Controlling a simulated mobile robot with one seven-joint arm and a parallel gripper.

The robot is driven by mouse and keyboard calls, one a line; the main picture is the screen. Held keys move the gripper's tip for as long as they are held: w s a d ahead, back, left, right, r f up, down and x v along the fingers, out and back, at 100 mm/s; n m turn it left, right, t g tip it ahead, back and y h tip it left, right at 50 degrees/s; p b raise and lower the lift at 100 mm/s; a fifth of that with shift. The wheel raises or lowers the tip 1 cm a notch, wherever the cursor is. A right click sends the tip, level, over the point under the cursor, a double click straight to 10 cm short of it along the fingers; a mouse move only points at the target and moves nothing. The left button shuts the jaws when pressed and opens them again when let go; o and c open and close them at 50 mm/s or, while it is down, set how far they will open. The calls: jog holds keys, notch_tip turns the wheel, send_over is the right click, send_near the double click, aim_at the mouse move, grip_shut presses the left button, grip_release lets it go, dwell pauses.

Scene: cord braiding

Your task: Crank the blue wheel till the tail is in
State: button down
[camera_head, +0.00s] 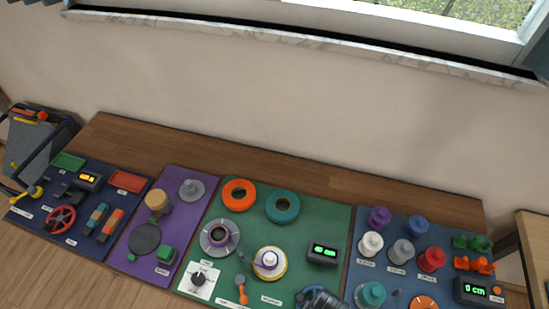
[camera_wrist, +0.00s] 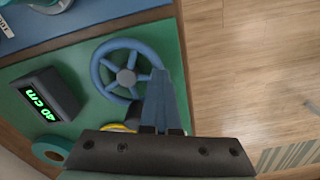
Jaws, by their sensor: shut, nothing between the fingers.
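The blue wheel (camera_wrist: 127,75), with a grey hub and several spokes, lies on the green panel in the wrist view. My gripper (camera_wrist: 158,78) is shut and empty, its fingertips by the right part of the wheel's rim. I cannot tell if they touch it. A dark counter box (camera_wrist: 48,98) beside the wheel shows green digits that read about 40 cm. No cord tail can be made out.
A yellow-rimmed spool (camera_head: 270,263), a teal ring (camera_head: 282,206) and an orange ring (camera_head: 239,195) are on the green panel (camera_head: 330,217). A blue panel with several coloured spools, including a red one (camera_head: 431,259), stands at the right. Wooden floor (camera_wrist: 240,60) lies beyond the panel's edge.

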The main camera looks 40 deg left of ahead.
jog(key=c, duration=1.5)
grip_release()
jog(key=shift+c, duration=0.2)
jog(key=o, duration=0.5)
jog(key=shift+c, duration=0.2)
jog(key=shift+r, duration=0.1)
notch_tip(320, 180, up, 13)
jog(key=shift+b, duration=0.35)
